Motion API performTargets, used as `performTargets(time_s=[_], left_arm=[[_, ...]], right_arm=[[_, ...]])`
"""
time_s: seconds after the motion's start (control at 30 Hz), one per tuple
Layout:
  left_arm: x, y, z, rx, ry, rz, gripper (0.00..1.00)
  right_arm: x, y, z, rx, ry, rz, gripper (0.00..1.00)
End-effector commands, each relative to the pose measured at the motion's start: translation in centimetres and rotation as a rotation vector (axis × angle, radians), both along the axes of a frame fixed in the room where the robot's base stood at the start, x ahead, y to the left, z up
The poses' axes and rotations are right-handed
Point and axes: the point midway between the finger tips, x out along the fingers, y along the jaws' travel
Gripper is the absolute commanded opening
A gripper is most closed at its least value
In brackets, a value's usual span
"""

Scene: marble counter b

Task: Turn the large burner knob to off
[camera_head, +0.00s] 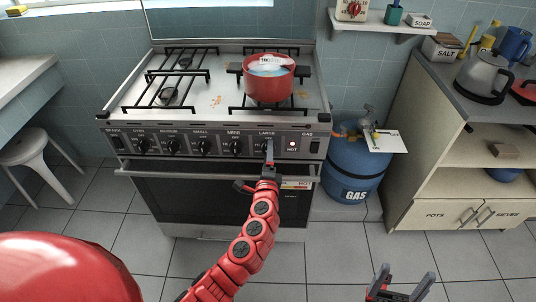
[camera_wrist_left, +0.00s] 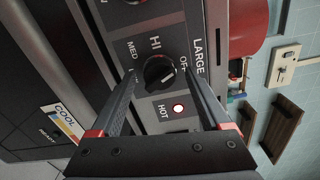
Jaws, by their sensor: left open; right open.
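The large burner knob (camera_wrist_left: 158,73) is black and round, on the dark stove panel. In the left wrist view, HI, MED, OFF and LARGE are printed around it. A pale mark shows on its right side; I cannot tell exactly which setting it points to. My left gripper (camera_head: 269,154) is in front of this knob, which it mostly hides in the head view. Its fingers are open, one on each side of the knob; contact is not clear. A red HOT light (camera_wrist_left: 178,109) is lit beside the knob. My right gripper (camera_head: 401,284) is open and empty, low over the floor.
A red pot (camera_head: 268,86) stands on the right burner above the knob. Several other knobs, such as the small burner knob (camera_head: 204,147), line the panel to the left. The oven handle (camera_head: 190,172) runs below. A blue gas bottle (camera_head: 350,172) stands right of the stove.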

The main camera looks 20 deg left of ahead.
Motion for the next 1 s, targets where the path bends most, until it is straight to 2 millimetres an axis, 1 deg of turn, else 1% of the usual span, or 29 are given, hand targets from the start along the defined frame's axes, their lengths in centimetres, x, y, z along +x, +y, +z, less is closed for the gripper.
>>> performTargets(time_s=[0.03, 0.1, 0.6, 1.0], left_arm=[[0.0, 0.1, -0.6, -0.052, -0.018, 0.002, 0.80], [0.0, 0.1, -0.5, -0.131, -0.043, 0.001, 0.80], [0.0, 0.0, -0.6, -0.674, -0.197, 0.000, 0.80], [0.0, 0.0, -0.6, -1.068, -0.310, 0.000, 0.80]], right_arm=[[0.0, 0.0, -1.3, 0.000, 0.000, 0.000, 0.80], [0.0, 0.0, -2.1, 0.000, 0.000, 0.000, 0.80], [0.0, 0.0, -7.6, 0.000, 0.000, 0.000, 0.80], [0.0, 0.0, -12.0, 0.000, 0.000, 0.000, 0.80]])
